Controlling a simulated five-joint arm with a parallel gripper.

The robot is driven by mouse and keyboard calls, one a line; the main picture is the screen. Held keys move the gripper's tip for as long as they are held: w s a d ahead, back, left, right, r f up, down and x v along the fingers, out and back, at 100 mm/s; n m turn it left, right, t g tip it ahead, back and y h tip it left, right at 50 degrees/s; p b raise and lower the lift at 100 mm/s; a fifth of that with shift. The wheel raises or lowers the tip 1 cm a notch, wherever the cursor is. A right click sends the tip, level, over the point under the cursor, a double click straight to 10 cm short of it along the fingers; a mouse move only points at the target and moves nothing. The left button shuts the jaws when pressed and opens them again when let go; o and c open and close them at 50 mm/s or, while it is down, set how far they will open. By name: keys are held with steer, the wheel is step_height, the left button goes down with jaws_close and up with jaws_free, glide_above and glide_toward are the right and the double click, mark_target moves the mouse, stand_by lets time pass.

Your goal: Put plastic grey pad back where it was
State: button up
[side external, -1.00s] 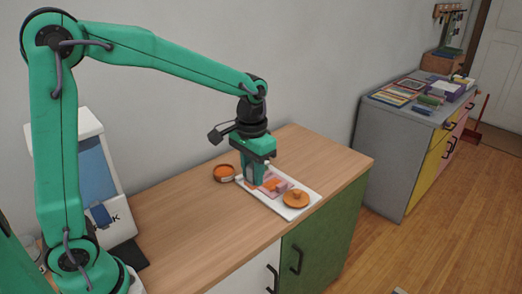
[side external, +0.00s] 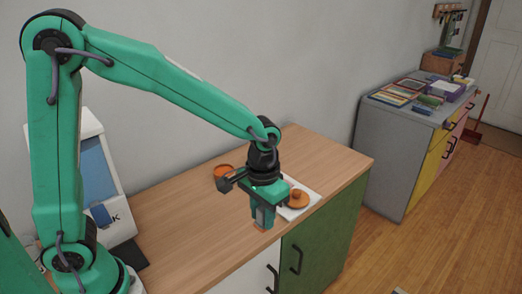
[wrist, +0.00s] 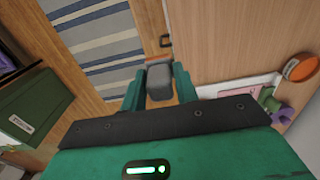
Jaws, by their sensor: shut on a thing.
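My gripper (side external: 263,222) is shut on the grey pad (wrist: 159,77), a rounded grey block between the two green fingers in the wrist view. In the side view it is held above the counter's front edge, in front of the white tray (side external: 312,196). A small orange patch shows at the gripper's lower tip in the side view; I cannot tell whether it belongs to the held thing. The tray is partly hidden behind my gripper, and an orange knobbed round piece (side external: 299,201) sits on it.
An orange bowl (side external: 223,170) stands on the wooden counter (side external: 180,220) behind my gripper; it also shows in the wrist view (wrist: 300,68). A white and blue machine (side external: 95,165) stands at the left. The counter's right end is clear. A striped rug (wrist: 95,35) lies on the floor.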

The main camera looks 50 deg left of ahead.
steer(key=w+a+f, duration=0.2)
steer(key=a, duration=0.1)
steer(key=w+a+f, duration=0.4)
steer(key=a, duration=0.1)
steer(key=shift+a+f, duration=0.15)
steer(key=shift+a, duration=0.15)
steer(key=shift+f, duration=2)
steer(key=shift+f, duration=0.15)
steer(key=o, duration=1)
steer(key=shift+r, duration=6.2)
